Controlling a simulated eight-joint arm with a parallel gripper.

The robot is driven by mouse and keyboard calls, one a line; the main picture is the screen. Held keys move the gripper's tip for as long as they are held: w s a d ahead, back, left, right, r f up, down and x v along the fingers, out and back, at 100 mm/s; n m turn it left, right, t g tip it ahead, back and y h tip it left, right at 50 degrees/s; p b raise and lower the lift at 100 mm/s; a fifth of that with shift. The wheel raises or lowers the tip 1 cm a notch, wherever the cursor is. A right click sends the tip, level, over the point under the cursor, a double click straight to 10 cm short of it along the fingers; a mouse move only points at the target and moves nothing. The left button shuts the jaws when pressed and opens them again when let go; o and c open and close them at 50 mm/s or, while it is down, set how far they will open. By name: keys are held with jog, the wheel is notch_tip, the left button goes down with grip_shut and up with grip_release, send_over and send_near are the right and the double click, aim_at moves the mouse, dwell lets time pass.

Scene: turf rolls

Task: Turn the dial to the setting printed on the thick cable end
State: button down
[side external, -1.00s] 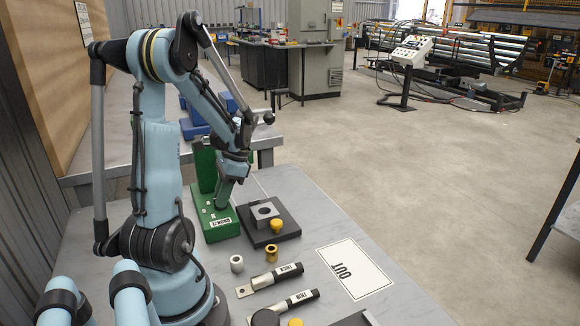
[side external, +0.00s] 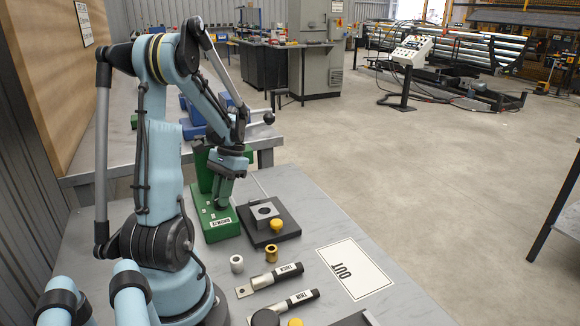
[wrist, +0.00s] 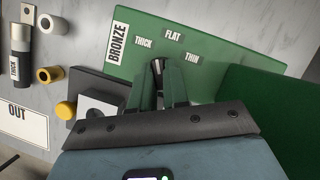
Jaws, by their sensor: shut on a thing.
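The green dial base (side external: 221,227) stands on the bench, with the labels BRONZE (wrist: 117,44), THICK (wrist: 144,43), FLAT (wrist: 174,36) and THIN (wrist: 192,57). My gripper (side external: 222,203) reaches down onto it. In the wrist view my gripper (wrist: 161,80) is shut on the dial (wrist: 157,66), a small dark and metal knob largely hidden between the fingers. I cannot tell exactly which label it points to. The thick cable end (side external: 286,272), labelled THICK, lies on the bench; it also shows in the wrist view (wrist: 16,66). A second cable end (side external: 299,300), labelled THIN, lies in front of it.
A black plate (side external: 257,237) with a grey block (side external: 264,210) and a yellow knob (side external: 276,226) sits beside the green base. A white ring (side external: 237,263) and a brass ring (side external: 271,252) stand nearby. The OUT sheet (side external: 365,275) lies flat at right.

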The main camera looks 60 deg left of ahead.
jog(key=shift+f+n, duration=0.15)
jog(key=shift+n, duration=0.35)
jog(key=c, duration=1.1)
grip_release()
jog(key=v, duration=1.2)
jog(key=shift+a, duration=0.25)
jog(key=shift+s, duration=0.1)
